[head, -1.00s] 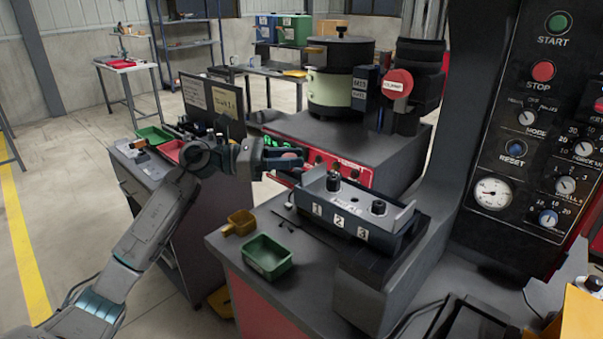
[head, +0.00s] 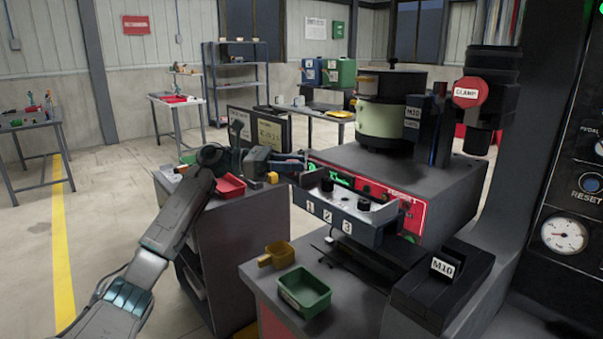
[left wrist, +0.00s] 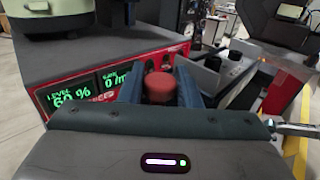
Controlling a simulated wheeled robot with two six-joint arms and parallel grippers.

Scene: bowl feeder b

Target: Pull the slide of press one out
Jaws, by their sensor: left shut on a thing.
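The slide (head: 346,224) of press one is a grey tray labelled 1, 2, 3 with dark round parts on it. My left gripper (head: 292,163) is at the slide's far left end. In the left wrist view its two blue-grey fingers (left wrist: 160,92) are shut around a red round knob (left wrist: 160,84), and the slide (left wrist: 212,82) extends to the right. The knob's join to the slide is hidden. My right gripper is not in view.
A green bin (head: 304,292) and a yellow scoop-like bin (head: 277,255) stand on the bench front. The feeder bowl (head: 389,115) sits on its grey cabinet behind the slide. A side cart (head: 240,215) with a red bin (head: 230,186) stands at left.

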